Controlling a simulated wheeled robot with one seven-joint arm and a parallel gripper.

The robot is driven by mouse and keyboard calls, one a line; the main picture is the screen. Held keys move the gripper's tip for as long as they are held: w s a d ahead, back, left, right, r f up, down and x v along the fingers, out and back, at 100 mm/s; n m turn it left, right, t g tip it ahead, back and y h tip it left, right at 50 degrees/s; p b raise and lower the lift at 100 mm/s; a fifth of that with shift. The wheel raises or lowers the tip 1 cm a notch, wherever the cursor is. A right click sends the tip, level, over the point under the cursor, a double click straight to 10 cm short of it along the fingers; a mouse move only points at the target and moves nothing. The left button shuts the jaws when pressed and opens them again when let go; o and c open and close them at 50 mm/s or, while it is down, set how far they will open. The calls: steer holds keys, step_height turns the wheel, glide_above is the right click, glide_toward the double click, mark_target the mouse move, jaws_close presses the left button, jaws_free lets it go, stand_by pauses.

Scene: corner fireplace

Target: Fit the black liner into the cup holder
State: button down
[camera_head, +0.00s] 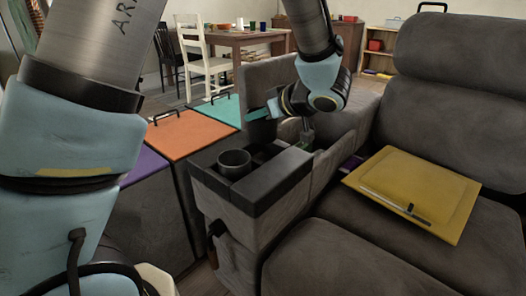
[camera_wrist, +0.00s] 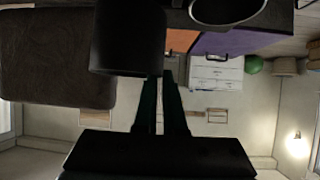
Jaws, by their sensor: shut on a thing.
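The black liner (camera_head: 262,130) is a dark cylinder held above the back of the sofa console; in the wrist view it is the black cylinder (camera_wrist: 128,38) at the fingertips. My gripper (camera_head: 262,113) reaches in from the right with teal fingers, which also show in the wrist view (camera_wrist: 160,82). It is shut on the liner near its edge. The cup holder area is the dark top of the console, with a round grey-rimmed opening (camera_head: 234,162) at its left. The liner is apart from this opening, behind and right of it. Dark recesses beside the opening are hard to make out.
A yellow folder-like panel (camera_head: 412,192) with a pen-like item lies on the sofa seat (camera_head: 345,245). Purple, orange (camera_head: 188,134) and teal-topped bins stand left of the console. A white chair (camera_head: 203,62) and a table (camera_head: 240,42) are farther back.

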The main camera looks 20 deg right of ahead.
step_height(320, 180, down, 8)
steer(key=shift+f+b, duration=0.25)
steer(key=shift+b, duration=0.9)
steer(key=c, duration=1)
jaws_free()
